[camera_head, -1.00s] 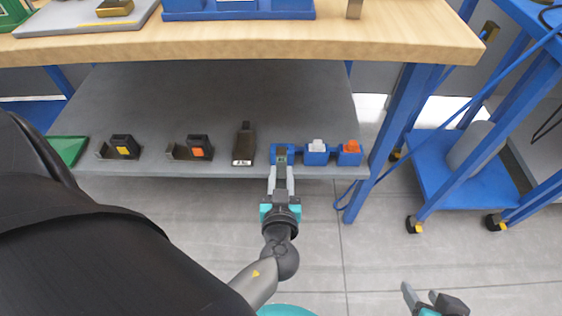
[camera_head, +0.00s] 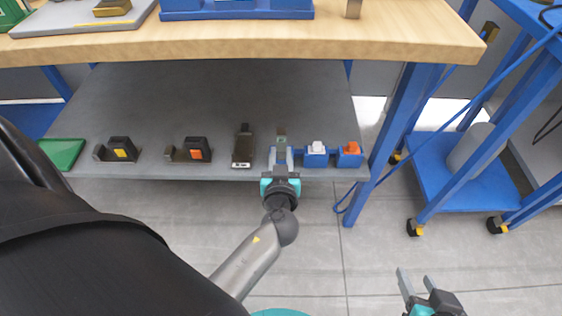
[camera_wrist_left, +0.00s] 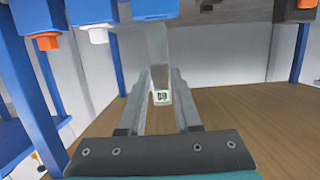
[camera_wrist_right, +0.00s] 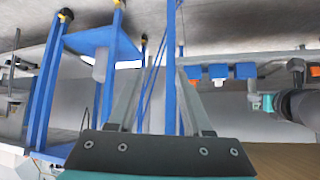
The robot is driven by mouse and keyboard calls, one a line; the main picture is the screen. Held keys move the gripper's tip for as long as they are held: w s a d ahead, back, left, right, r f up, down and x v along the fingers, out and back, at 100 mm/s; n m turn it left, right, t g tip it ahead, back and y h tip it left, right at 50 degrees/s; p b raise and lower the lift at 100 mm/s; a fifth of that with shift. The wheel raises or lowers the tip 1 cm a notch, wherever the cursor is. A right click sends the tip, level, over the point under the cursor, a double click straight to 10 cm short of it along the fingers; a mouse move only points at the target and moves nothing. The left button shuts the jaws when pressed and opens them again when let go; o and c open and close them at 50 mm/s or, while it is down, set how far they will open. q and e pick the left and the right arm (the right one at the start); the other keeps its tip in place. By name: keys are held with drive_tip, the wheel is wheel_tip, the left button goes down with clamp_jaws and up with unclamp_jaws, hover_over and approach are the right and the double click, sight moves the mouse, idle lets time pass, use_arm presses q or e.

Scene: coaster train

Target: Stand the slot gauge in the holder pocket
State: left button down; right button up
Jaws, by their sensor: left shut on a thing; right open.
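My left gripper (camera_head: 282,155) is shut on the slot gauge (camera_head: 281,137), a small grey plate, at the front edge of the lower shelf. In the left wrist view the gauge (camera_wrist_left: 158,62) stands between the fingers, with a small marked label at its end. The blue holder pocket (camera_head: 272,153) is mostly hidden behind my left gripper. It shows at the top of the left wrist view (camera_wrist_left: 153,9), close to the gauge. I cannot tell whether the gauge is inside it. My right gripper (camera_head: 414,283) is open and empty over the floor at right.
Blue blocks with a white plug (camera_head: 317,155) and an orange plug (camera_head: 349,155) stand right of the pocket. A dark upright-handled block (camera_head: 243,148) is close on the left. Black items with orange and yellow patches are farther left. A blue table leg (camera_head: 385,145) is at right.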

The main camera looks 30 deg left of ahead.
sight(281, 156)
use_arm(q)
drive_tip(key=shift+w+a+r, duration=0.1)
drive_tip(key=shift+w+a, duration=0.2)
drive_tip(key=shift+w, duration=0.2)
drive_tip(key=shift+w+a, duration=0.3)
drive_tip(key=shift+w, duration=0.2)
drive_tip(key=shift+w+a, duration=0.15)
drive_tip(key=shift+w, duration=0.1)
drive_tip(key=shift+w+a+b, duration=0.35)
drive_tip(key=shift+w+a, duration=0.15)
drive_tip(key=shift+w, duration=0.35)
drive_tip(key=shift+f+b, duration=0.3)
drive_tip(key=shift+b, duration=0.1)
drive_tip(key=shift+s+f+b, duration=0.1)
drive_tip(key=shift+f+b, duration=0.1)
drive_tip(key=shift+b, duration=0.1)
use_arm(e)
drive_tip(key=shift+w+a+r+t+y, duration=0.1)
drive_tip(key=shift+w+a+t+y, duration=0.2)
drive_tip(key=shift+a+t, duration=0.35)
drive_tip(key=shift+w+a+r+t+y, duration=0.15)
drive_tip(key=shift+a+t+y, duration=0.35)
drive_tip(key=shift+a, duration=0.25)
drive_tip(key=shift+w+a+r+t+y, duration=0.15)
drive_tip(key=shift+a+t+y, duration=0.15)
drive_tip(key=shift+a+t, duration=0.4)
use_arm(q)
drive_tip(key=shift+b, duration=0.6)
use_arm(e)
drive_tip(key=shift+f, duration=0.65)
